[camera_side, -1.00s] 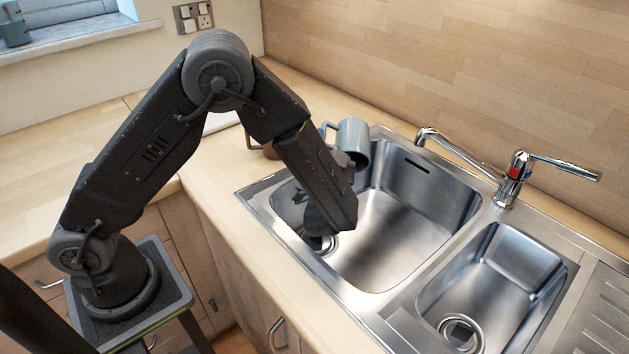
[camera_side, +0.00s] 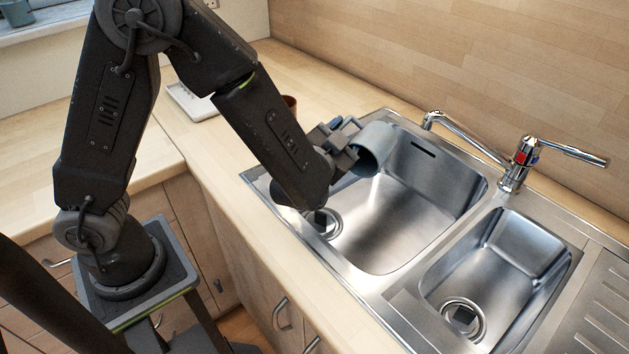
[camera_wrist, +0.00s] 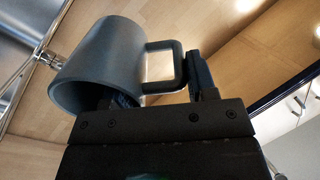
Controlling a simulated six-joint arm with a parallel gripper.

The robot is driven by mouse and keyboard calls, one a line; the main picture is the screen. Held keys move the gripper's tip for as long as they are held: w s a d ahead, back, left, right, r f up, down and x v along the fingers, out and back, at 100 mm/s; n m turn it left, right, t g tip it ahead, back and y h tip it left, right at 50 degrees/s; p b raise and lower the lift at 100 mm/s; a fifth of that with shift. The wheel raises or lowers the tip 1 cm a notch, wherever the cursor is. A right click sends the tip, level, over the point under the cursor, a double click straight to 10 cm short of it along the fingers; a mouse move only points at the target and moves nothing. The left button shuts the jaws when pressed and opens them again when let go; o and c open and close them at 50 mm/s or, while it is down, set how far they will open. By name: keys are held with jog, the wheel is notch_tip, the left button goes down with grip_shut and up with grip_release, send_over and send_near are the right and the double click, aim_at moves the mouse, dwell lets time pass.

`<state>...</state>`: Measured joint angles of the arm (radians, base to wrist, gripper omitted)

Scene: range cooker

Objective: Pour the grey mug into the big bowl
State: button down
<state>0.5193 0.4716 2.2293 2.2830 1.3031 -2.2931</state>
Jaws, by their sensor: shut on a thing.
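The grey mug (camera_side: 378,140) is tipped well over above the left, back part of the big bowl (camera_side: 420,215), the larger steel basin. Its mouth appears to face downward. My gripper (camera_side: 345,150) is shut on the mug at its handle side. The mug also shows in the wrist view (camera_wrist: 105,55), with its handle beside a dark finger of my gripper (camera_wrist: 170,85). The exact grip contact is partly hidden. No contents or stream can be made out. The big bowl's drain shows at its left, below my wrist.
A chrome tap (camera_side: 515,165) stands behind the basins, its spout reaching left. A smaller basin (camera_side: 500,265) lies to the right, with a ribbed drainer beyond. A brown object (camera_side: 290,101) is partly hidden behind my arm. A white item (camera_side: 190,101) lies on the counter.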

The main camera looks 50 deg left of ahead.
notch_tip(320, 180, up, 3)
jog(key=g+h, duration=0.2)
jog(key=g, duration=0.4)
jog(key=g+h, duration=0.1)
jog(key=g, duration=0.4)
jog(key=g+h, duration=0.2)
jog(key=g, duration=0.4)
jog(key=shift+f+g+h, duration=0.15)
jog(key=shift+g+h, duration=0.15)
dwell(0.5)
